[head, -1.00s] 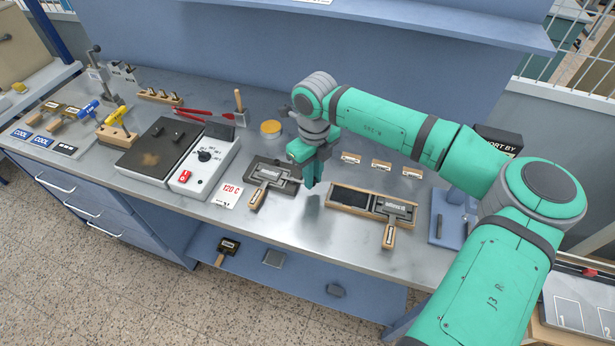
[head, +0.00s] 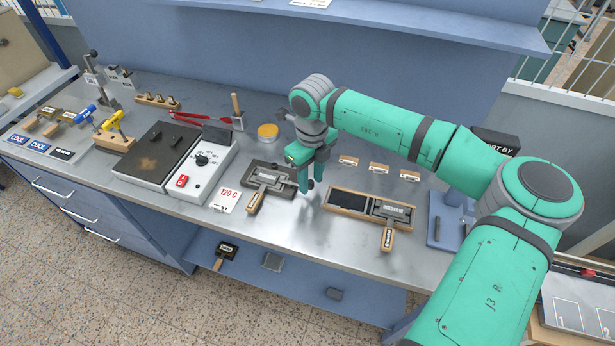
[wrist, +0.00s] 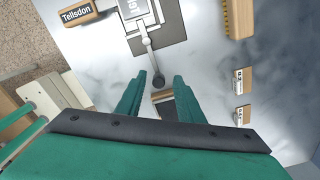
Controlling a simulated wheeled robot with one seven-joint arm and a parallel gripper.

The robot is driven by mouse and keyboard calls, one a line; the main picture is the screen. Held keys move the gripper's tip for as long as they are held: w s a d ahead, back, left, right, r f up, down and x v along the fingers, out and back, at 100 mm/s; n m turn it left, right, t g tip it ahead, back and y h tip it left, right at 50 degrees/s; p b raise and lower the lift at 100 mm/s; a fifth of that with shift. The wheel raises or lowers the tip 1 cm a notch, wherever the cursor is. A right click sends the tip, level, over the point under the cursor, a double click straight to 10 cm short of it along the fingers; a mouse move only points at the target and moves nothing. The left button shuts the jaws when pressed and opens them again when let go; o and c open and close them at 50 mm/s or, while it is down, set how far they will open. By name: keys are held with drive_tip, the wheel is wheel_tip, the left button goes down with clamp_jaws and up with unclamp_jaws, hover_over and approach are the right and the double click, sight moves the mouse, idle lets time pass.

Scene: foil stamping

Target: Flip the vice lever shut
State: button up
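The vice (head: 252,172) is a dark grey plate on the bench. It holds a type holder with a wooden handle (head: 255,202), which reads "Tellsdon" in the wrist view (wrist: 78,12). The vice lever (wrist: 150,58) is a thin metal rod ending in a dark round knob (wrist: 158,81), pointing from the vice toward my gripper. My gripper (wrist: 158,78) is open, with the knob showing between its two fingertips. In the head view my gripper (head: 312,186) hangs over the right end of the vice. I cannot tell whether a finger touches the knob.
A wooden tray (head: 345,211) with a second handled holder (head: 388,237) lies just right of my gripper. Small labelled wooden blocks (head: 379,167) stand behind it. A hot plate and white control box (head: 200,170) stand left.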

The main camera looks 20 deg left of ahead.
wheel_tip(320, 180, up, 11)
idle(0.6)
drive_tip(key=shift+s+f, duration=0.1)
